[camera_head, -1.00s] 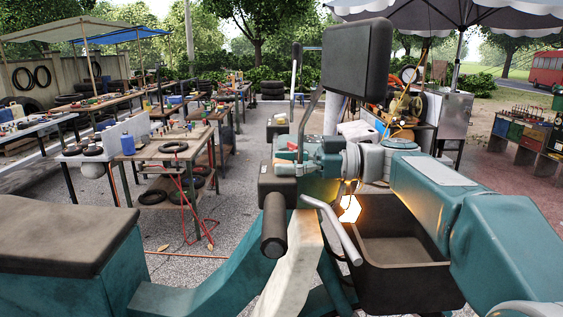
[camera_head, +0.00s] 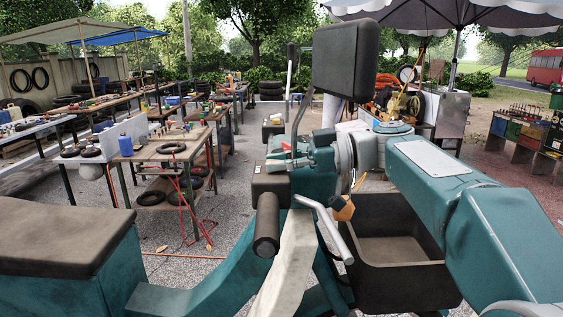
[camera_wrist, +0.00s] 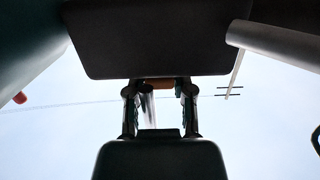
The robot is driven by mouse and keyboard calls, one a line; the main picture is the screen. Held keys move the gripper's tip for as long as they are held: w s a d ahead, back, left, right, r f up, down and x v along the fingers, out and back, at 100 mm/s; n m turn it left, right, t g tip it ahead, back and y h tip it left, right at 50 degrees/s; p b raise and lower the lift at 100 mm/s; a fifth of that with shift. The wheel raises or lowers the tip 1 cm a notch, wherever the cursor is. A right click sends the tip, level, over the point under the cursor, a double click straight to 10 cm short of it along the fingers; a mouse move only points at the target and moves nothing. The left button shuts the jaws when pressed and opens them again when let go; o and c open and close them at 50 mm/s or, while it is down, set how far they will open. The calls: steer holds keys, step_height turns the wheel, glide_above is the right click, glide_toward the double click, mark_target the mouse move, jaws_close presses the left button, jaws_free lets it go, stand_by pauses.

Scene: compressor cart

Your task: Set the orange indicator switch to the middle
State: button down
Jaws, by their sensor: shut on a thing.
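The orange indicator switch (camera_wrist: 158,84) shows in the wrist view as a small orange piece at the lower edge of a dark block. My gripper (camera_wrist: 158,96) has one finger on each side of it, shut on it; the exact contact is too dark to see. In the head view my arm reaches in from the right to the handlebar, and its wrist hides the switch and fingertips. The orange indicator lamp (camera_head: 343,208) below the handlebar looks unlit.
The black mirror (camera_head: 346,60) stands above the handlebar close to my arm. A dark grip (camera_head: 267,225) and a silver lever (camera_head: 327,228) project toward me. An open dark cargo box (camera_head: 400,280) lies below my arm. Worktables stand at the left.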

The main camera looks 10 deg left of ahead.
steer(key=shift+a+f+h, duration=0.1)
steer(key=shift+a+h, duration=0.1)
steer(key=shift+h, duration=0.2)
steer(key=c, duration=0.6)
jaws_free()
steer(key=shift+a, duration=0.1)
steer(key=shift+o, duration=0.6)
steer(key=shift+a, duration=0.3)
steer(key=v, duration=1.2)
steer(key=shift+f+t, duration=0.1)
steer(key=shift+t, duration=0.2)
